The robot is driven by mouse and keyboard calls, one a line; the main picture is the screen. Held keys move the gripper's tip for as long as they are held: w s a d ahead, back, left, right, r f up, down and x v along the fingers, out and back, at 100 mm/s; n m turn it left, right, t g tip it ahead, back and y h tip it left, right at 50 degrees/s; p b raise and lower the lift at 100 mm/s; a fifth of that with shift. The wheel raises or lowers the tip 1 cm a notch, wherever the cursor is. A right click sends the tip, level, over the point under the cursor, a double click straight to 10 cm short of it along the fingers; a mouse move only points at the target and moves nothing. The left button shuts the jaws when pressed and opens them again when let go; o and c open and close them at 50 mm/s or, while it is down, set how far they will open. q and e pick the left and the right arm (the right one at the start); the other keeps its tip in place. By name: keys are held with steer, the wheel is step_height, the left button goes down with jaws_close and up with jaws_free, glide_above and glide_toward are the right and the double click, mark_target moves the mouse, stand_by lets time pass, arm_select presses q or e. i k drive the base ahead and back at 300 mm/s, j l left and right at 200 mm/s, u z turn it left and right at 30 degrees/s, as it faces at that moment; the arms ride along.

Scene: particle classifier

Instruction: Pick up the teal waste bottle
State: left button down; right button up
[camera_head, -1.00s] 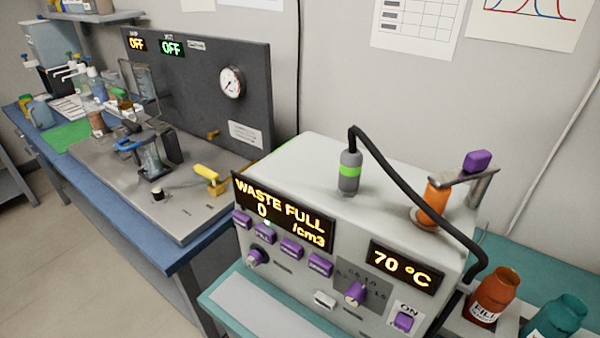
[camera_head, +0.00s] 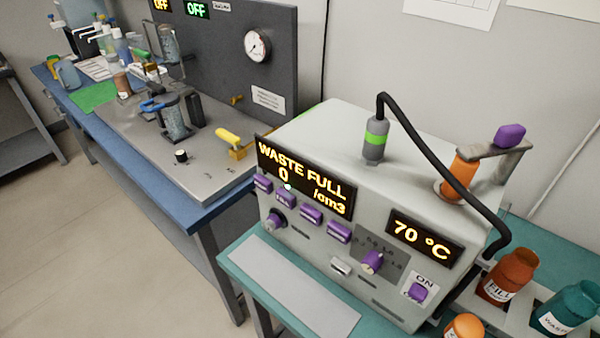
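The teal waste bottle (camera_head: 568,306) stands at the lower right in the head view, with a white label partly reading "WASTE". It sits in a light holder (camera_head: 541,294) to the right of the particle counter. An orange-brown bottle (camera_head: 510,274) labelled "FILL" stands just left of it in the same holder. Neither of my grippers shows in the head view.
The grey machine (camera_head: 340,130) shows "WASTE FULL" and "70 °C" and stands on a teal table (camera_head: 245,250). A black hose (camera_head: 440,165) arches over it. An orange cap-like object (camera_head: 465,327) is at the bottom edge. A blue bench (camera_head: 190,215) stands at left.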

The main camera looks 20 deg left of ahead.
mark_target(572, 305)
steer(key=z, duration=1.4)
steer(key=k+j+u, duration=0.2)
steer(key=u, duration=0.15)
steer(key=k, duration=0.1)
